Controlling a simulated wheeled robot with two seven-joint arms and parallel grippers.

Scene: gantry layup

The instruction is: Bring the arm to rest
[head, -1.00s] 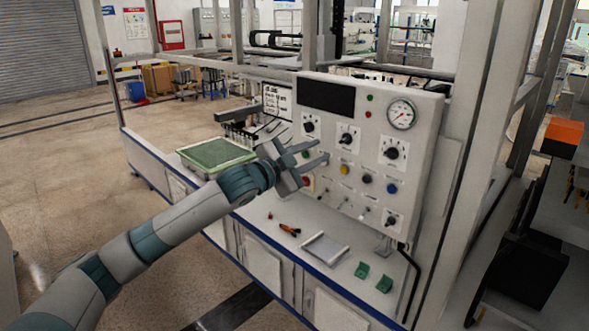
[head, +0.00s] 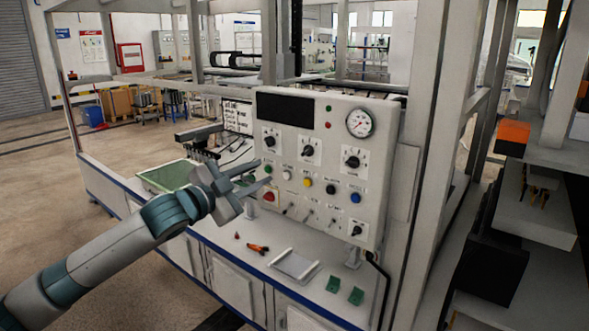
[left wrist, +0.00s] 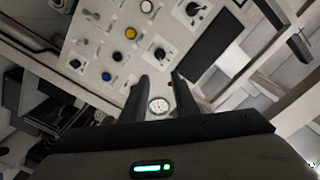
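My left arm comes in from the left in the head view. Its gripper (head: 262,177) is open and empty, in front of the left side of the grey control panel (head: 292,103). In the left wrist view the two dark fingers (left wrist: 160,82) stand apart with nothing between them, and the panel (left wrist: 165,62) with its knobs and buttons lies beyond. I cannot tell from the head view how far the fingertips are from the panel face. My right gripper is not in view.
The panel stands on a white bench (head: 215,238) with a blue edge. On it are a green-topped tray (head: 165,177), orange-handled pliers (head: 258,248), a shallow grey tray (head: 295,264) and two green blocks (head: 333,284). Frame posts rise around the bench. Open floor lies at left.

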